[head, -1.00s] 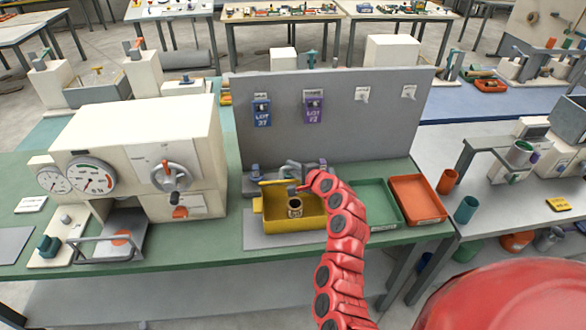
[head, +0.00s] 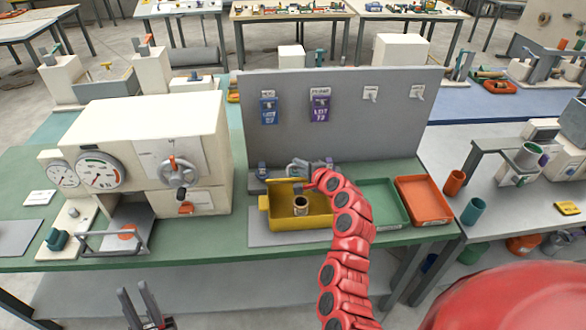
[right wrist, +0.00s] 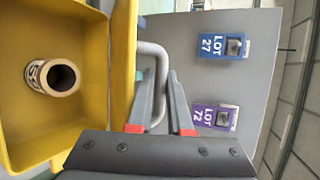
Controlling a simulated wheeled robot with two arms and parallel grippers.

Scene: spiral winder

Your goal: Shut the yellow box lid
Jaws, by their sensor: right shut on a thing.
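The yellow box (head: 275,223) stands on a grey mat on the green bench, open at the top. A short hollow labelled cylinder (head: 301,205) stands inside it; the cylinder also shows in the right wrist view (right wrist: 62,77). The yellow lid (head: 284,182) stands raised along the box's back edge; it appears edge-on in the right wrist view (right wrist: 122,60). My right gripper (right wrist: 163,80) is shut on the lid's grey bent handle (right wrist: 158,52). My left gripper (head: 138,298) is at the bottom left of the head view, below the bench front, fingers apart and empty.
A grey upright panel (head: 345,125) with hanging lot tags stands behind the box. Green (head: 382,203) and orange (head: 423,200) trays lie to its right. A cream machine with gauges (head: 145,150) stands to the left.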

